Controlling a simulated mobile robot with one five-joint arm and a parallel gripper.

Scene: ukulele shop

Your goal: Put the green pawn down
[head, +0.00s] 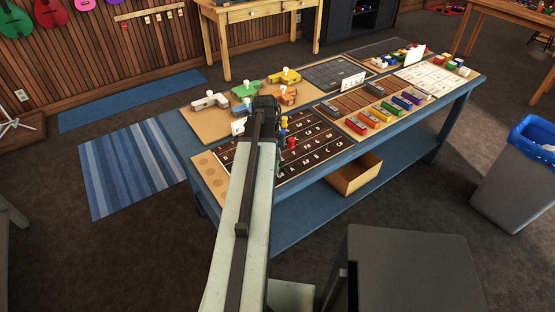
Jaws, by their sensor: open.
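A small green shape, which looks like the green pawn (279,168), shows at the right edge of my arm, on or just above the dark lettered board (318,158). My arm hides part of it, so I cannot tell whether it touches the board. My gripper (278,153) is open and mostly hidden behind my arm, close to the green shape. A red pawn (291,142), a yellow pawn (283,131) and a blue pawn (284,121) stand on the board just beyond, to the right of my arm.
The blue table (340,158) also holds a board of coloured knobbed pieces (208,127), a rack of coloured bars (383,113) and a white card (352,81). A grey stool (415,265) stands at the front right, and a bin (510,180) farther right.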

